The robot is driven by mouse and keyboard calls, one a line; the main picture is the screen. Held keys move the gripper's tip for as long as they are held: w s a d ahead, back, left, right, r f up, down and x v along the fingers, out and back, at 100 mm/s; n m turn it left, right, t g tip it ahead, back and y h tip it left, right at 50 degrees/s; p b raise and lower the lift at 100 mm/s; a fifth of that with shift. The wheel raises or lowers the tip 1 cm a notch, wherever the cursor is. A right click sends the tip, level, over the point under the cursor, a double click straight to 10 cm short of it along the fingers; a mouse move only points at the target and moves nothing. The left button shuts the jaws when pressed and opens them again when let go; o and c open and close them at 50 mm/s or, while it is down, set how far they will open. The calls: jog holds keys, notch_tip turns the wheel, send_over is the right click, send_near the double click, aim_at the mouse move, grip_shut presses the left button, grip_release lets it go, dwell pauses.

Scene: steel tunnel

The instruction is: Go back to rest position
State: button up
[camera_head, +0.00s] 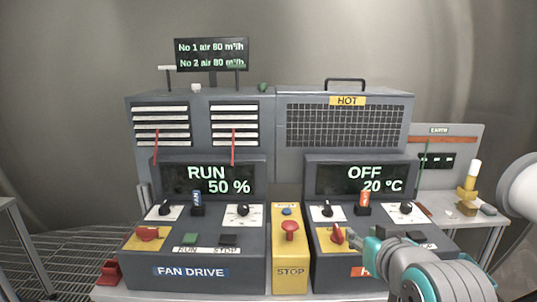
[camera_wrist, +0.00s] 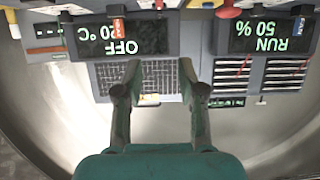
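My gripper (camera_head: 364,239) is at the lower right of the head view, in front of the right-hand console (camera_head: 364,262). Its fingertips are close to the red rotary switch (camera_head: 338,236) on a yellow plate; I cannot tell from this view whether they touch it. In the wrist view my gripper (camera_wrist: 155,72) shows two fingers spread apart with nothing between them. The wrist picture is upside down, with the OFF 20 °C display (camera_wrist: 125,37) and the HOT grille (camera_wrist: 147,75) beyond the fingers.
The FAN DRIVE console (camera_head: 195,268) shows RUN 50 %. A yellow STOP box (camera_head: 290,268) with a red button (camera_head: 289,230) stands between the consoles. A side table (camera_head: 462,212) holds a yellow and white lamp (camera_head: 468,182) at right. Grated floor (camera_head: 70,258) lies left.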

jog(key=s+f, duration=0.7)
jog(key=f, duration=0.7)
jog(key=s+f, duration=0.7)
jog(key=f, duration=0.6)
jog(key=s+f+t, duration=0.1)
jog(key=s+f, duration=0.2)
jog(key=s, duration=2.6)
jog(key=shift+s+f, duration=0.15)
jog(key=shift+s, duration=0.1)
